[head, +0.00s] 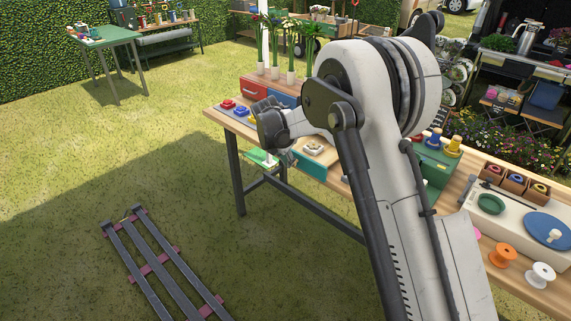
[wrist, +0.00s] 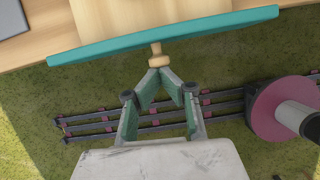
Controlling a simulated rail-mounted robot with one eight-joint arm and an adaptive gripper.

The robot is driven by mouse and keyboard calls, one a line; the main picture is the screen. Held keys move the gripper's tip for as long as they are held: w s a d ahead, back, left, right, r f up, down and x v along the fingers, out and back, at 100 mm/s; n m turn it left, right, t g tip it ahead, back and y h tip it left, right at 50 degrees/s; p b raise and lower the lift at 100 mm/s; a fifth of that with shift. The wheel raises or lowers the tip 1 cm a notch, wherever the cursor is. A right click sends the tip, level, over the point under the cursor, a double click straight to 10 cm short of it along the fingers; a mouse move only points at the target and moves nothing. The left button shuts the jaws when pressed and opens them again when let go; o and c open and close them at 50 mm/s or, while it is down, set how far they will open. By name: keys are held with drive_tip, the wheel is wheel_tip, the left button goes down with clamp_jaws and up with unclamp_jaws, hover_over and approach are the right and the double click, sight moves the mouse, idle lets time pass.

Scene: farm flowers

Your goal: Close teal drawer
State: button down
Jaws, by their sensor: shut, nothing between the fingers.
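The teal drawer (head: 309,164) sticks out from the front of the wooden table, so it stands open. In the wrist view its teal front (wrist: 215,27) runs across the top as a long edge, with a small wooden knob (wrist: 156,55) on its outer face. My gripper (wrist: 158,72) is shut and empty. Its fingertips are at the knob's outer end, close to it or touching; I cannot tell which. In the head view my gripper (head: 289,158) is small, just left of the drawer, and my arm hides part of the table.
The wooden table (head: 233,123) holds a red drawer unit (head: 253,89), flowers in vases, spools and a green box (head: 436,165). A dark slatted rail (head: 160,262) lies on the grass. The grass in front of the table is otherwise mostly clear.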

sight(315, 145)
drive_tip(key=w+d, duration=0.3)
drive_tip(key=w+d+b, duration=0.1)
drive_tip(key=w+d, duration=0.2)
drive_tip(key=w, duration=0.1)
drive_tip(key=w+d, duration=0.3)
drive_tip(key=shift+w+d+b, duration=0.25)
drive_tip(key=shift+w+b, duration=0.1)
drive_tip(key=shift+w, duration=0.05)
drive_tip(key=shift+w+d, duration=0.1)
drive_tip(key=shift+w, duration=0.05)
drive_tip(key=shift+r, duration=0.1)
